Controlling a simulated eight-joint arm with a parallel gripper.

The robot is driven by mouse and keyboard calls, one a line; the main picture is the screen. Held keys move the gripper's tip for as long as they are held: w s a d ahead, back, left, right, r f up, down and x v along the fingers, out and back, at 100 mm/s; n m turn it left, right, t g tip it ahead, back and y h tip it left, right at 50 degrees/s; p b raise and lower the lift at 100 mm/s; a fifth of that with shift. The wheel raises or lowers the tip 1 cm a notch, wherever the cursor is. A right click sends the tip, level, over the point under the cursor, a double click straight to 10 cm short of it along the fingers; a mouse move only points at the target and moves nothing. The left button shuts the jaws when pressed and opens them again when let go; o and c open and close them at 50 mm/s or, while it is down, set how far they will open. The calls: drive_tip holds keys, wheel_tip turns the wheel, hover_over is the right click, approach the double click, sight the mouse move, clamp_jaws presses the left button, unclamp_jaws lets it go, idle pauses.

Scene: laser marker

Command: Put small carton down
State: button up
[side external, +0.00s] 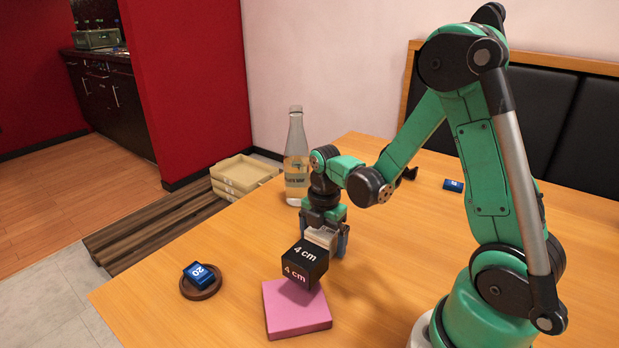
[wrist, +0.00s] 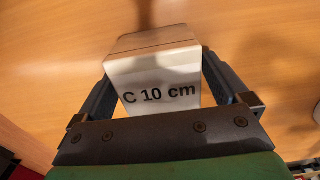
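The small carton is a white box marked "C 10 cm" (wrist: 158,88) in the wrist view. My gripper (side external: 322,243) has its two dark fingers on either side of the carton, shut on it. In the side external view the carton (side external: 321,236) shows as a pale piece between the fingers, behind a black cube. The cube hides its lower part, so I cannot tell whether it touches the table.
The black "4 cm" cube (side external: 304,266) sits on a pink slab (side external: 300,318) just in front. A bottle (side external: 296,165) stands close behind my gripper. A blue block (side external: 197,272) rests on a brown round coaster (side external: 206,292) at left. Another blue block (side external: 453,185) lies far right.

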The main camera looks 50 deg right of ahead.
sight(323, 230)
wheel_tip(323, 230, up, 12)
drive_tip(key=shift+f, duration=0.25)
drive_tip(key=a+m+t, duration=0.2)
drive_tip(key=a+m, duration=0.1)
drive_tip(key=m, duration=0.3)
drive_tip(key=s+a+r+m+t, duration=0.1)
drive_tip(key=a+m+t, duration=0.1)
drive_tip(key=m, duration=0.4)
drive_tip(key=s+a+m+t, duration=0.1)
drive_tip(key=a+m+t, duration=0.2)
drive_tip(key=m, duration=0.3)
drive_tip(key=shift+s+a+r, duration=0.15)
drive_tip(key=shift+a+r, duration=0.25)
drive_tip(key=shift+a, duration=0.15)
